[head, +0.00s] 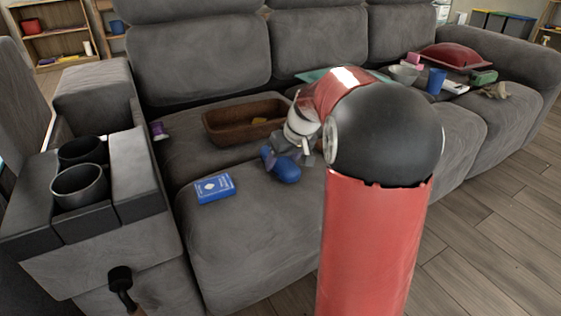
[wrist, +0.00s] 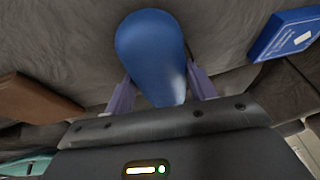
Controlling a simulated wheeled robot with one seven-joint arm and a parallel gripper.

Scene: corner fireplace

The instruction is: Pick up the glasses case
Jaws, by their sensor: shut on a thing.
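The glasses case (head: 284,168) is a smooth blue oval on the grey sofa seat in the head view. In the wrist view the blue case (wrist: 152,52) stands between the two fingers. My gripper (wrist: 160,90) is shut on the case, with one finger on each side of it. In the head view my gripper (head: 279,156) is partly hidden by the wrist and the case. I cannot tell whether the case touches the seat.
A blue card box (head: 215,188) lies left of the case; it also shows in the wrist view (wrist: 287,34). A brown wooden tray (head: 225,131) lies behind. A red cushion (head: 455,57), a bowl (head: 403,74) and a blue cup (head: 436,80) sit farther right. Cup holders (head: 79,183) stand left.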

